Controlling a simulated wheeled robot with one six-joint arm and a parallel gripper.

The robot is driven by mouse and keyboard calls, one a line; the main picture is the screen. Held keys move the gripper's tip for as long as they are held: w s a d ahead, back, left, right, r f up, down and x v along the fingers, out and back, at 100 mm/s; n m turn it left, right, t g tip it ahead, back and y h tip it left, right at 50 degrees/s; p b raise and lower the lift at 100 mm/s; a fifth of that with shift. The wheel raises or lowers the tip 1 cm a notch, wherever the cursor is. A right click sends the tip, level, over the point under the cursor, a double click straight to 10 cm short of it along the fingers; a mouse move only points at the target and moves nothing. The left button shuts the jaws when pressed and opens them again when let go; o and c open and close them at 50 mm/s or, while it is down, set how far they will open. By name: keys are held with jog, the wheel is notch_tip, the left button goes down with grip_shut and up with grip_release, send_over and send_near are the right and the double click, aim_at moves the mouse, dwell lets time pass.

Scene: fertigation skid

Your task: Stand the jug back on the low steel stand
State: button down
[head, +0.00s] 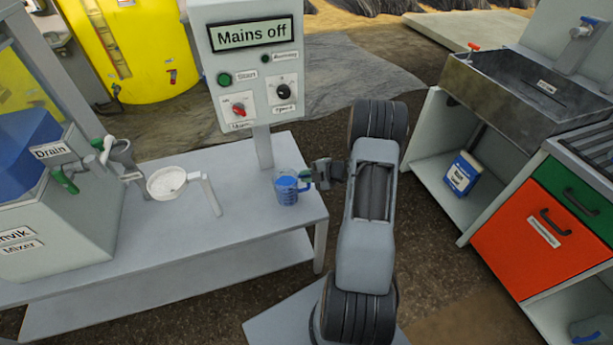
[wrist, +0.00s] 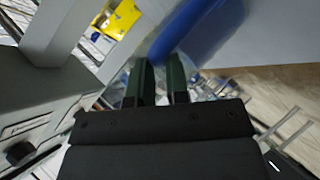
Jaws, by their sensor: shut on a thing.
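The jug (head: 286,189) is clear and holds blue liquid. In the head view it looks upright, over the right end of the low steel stand (head: 250,228), close to the post of the control panel. I cannot tell whether its base touches the top. My gripper (head: 306,180) comes from the right and is shut on the jug's right side; the handle is not clear. In the wrist view the dark green fingers of my gripper (wrist: 161,82) point up toward the blue of the jug (wrist: 202,25). The grip itself is partly hidden there.
The control panel (head: 245,70) reads "Mains off" and rises behind the stand. A white strainer (head: 167,182) and the grey mixer (head: 60,230) are to the left. A yellow tank (head: 135,50) stands behind. A sink (head: 530,85) and an orange-fronted cabinet (head: 545,235) are at right.

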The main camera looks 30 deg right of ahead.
jog(key=c, duration=1.1)
grip_release()
